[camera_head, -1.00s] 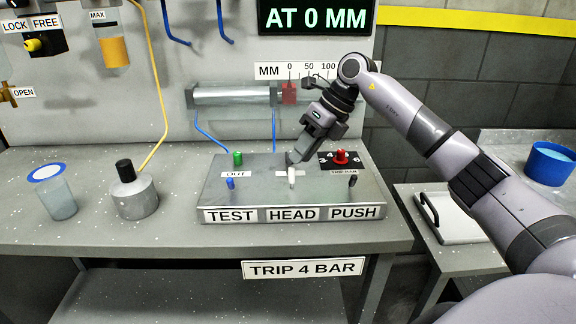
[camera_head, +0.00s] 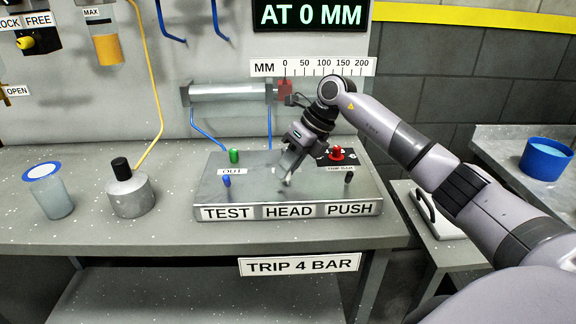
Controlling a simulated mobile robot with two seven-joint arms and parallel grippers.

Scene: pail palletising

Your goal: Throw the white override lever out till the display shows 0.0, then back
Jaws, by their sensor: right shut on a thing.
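The metal test head box (camera_head: 250,195) stands on the bench, labelled TEST HEAD PUSH. My right gripper (camera_head: 286,179) is over the middle of its top, shut on the white override lever. The fingers hide nearly all of the lever, so I cannot tell its tilt. The left gripper is out of view.
Near my gripper on the box are a blue lever (camera_head: 226,181), a green knob (camera_head: 234,156), a red knob (camera_head: 337,153) and a black lever (camera_head: 349,177). A cylinder (camera_head: 228,92) is behind. A flask (camera_head: 130,190) and a cup (camera_head: 52,192) stand left.

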